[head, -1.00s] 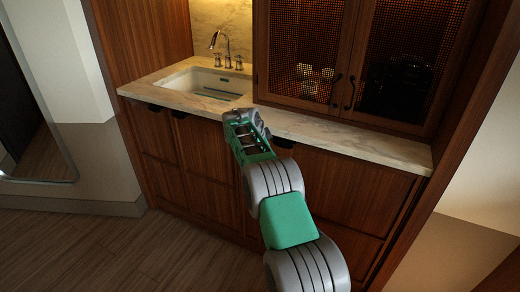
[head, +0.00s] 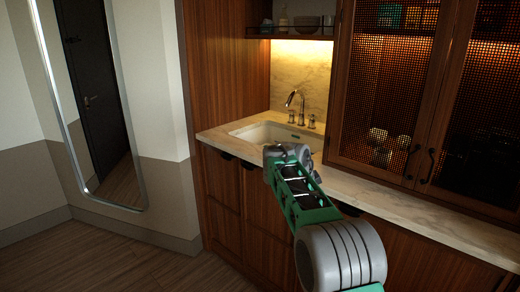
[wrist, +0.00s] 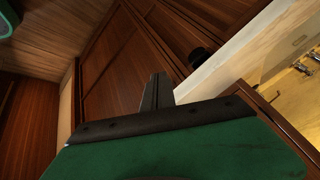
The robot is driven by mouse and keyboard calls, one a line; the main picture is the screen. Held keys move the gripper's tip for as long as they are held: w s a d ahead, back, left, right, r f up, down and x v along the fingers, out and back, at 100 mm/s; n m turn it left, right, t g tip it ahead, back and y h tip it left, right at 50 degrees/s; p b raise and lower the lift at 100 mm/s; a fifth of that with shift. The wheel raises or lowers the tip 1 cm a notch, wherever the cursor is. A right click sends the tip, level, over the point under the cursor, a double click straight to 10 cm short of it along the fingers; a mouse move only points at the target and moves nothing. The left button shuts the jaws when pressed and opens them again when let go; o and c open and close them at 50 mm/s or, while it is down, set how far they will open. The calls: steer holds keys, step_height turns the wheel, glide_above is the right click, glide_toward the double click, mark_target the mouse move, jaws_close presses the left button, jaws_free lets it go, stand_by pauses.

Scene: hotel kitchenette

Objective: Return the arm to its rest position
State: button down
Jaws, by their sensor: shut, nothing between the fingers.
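My arm, grey and green, reaches up from the bottom of the head view, its far end in front of the counter edge below the sink. My gripper (wrist: 158,90) shows in the wrist view as two dark fingers pressed together, shut and empty. They point toward the wooden cabinet fronts (wrist: 120,65), and I see no contact with them. In the head view the fingers cannot be made out past the wrist.
The marble counter (head: 400,213) holds a sink (head: 262,133) with a faucet (head: 294,98). Mesh-fronted cabinet doors (head: 385,85) stand above it at right. A tall mirror (head: 100,110) leans at left. The wooden floor (head: 110,255) at left is clear.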

steer(key=s+a+r+n+y+p, duration=0.1)
steer(key=s+r+n+p, duration=0.2)
steer(key=s+r+n, duration=0.5)
steer(key=s+a+f+n+y+p, duration=0.1)
steer(key=s+a+f+n, duration=0.1)
steer(key=s, duration=0.7)
steer(key=s+a+f+n+g+y+p, duration=0.1)
steer(key=s+a+f+n+p, duration=0.1)
steer(key=s, duration=0.8)
steer(key=s+a+f+n+y+p, duration=0.1)
steer(key=s+a+f+n, duration=0.1)
steer(key=s, duration=0.8)
steer(key=shift+a+n+g+y, duration=0.35)
steer(key=shift+a+n, duration=0.45)
steer(key=shift+n, duration=0.3)
